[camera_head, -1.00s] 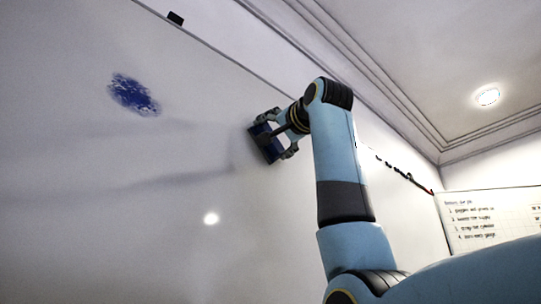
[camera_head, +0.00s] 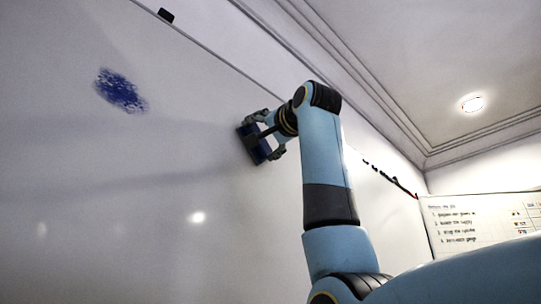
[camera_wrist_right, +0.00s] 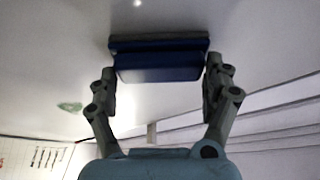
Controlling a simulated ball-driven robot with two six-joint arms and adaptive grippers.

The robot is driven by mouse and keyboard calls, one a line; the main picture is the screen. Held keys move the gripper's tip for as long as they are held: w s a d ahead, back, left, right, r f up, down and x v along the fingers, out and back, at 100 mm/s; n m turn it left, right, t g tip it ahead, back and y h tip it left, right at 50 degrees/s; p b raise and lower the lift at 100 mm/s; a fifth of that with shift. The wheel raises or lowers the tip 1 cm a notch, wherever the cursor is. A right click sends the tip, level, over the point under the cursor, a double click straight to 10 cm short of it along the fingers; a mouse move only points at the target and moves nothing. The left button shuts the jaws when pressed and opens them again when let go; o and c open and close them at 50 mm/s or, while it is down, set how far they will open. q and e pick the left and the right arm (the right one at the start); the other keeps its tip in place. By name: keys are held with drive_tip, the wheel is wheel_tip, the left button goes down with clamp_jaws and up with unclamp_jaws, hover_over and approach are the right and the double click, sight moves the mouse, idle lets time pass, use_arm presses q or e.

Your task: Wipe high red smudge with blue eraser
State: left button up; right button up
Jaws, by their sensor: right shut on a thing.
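The blue eraser (camera_head: 251,144) is held between the fingers of my right gripper (camera_head: 266,135), facing the whiteboard (camera_head: 90,240). In the right wrist view the eraser (camera_wrist_right: 160,66) spans between both fingers, its grey pad side toward the board. I cannot tell whether the pad touches the board. No red smudge shows on the visible board; the part behind the eraser and arm is hidden. A blue smudge (camera_head: 121,91) is on the board left of and above the eraser. My left gripper is not in view.
A small green smudge (camera_wrist_right: 70,107) shows in the wrist view. A black clip (camera_head: 166,15) sits at the board's top edge. A chart with writing (camera_head: 475,222) is at the right. The board between the blue smudge and the eraser is clear.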

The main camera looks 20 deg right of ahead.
drive_tip(key=shift+s+a+b, duration=0.2)
drive_tip(key=shift+s+a, duration=0.25)
drive_tip(key=shift+a, duration=0.75)
drive_tip(key=shift+s+a+b, duration=0.15)
drive_tip(key=shift+s+a, duration=0.25)
drive_tip(key=shift+a, duration=0.8)
drive_tip(key=shift+s+a+b, duration=0.2)
drive_tip(key=shift+s+a, duration=0.25)
drive_tip(key=shift+a, duration=0.75)
drive_tip(key=shift+d, duration=0.1)
drive_tip(key=shift+s+d+b, duration=0.3)
drive_tip(key=shift+s+d, duration=0.05)
drive_tip(key=shift+s, duration=0.55)
drive_tip(key=shift+s+d+b, duration=0.3)
drive_tip(key=shift+s+b, duration=0.05)
drive_tip(key=shift+s, duration=0.55)
drive_tip(key=shift+s+d+b, duration=0.3)
drive_tip(key=shift+s+d, duration=0.05)
drive_tip(key=shift+s, duration=0.55)
drive_tip(key=s, duration=0.1)
drive_tip(key=s+d, duration=0.1)
drive_tip(key=s, duration=0.1)
drive_tip(key=shift+b, duration=0.35)
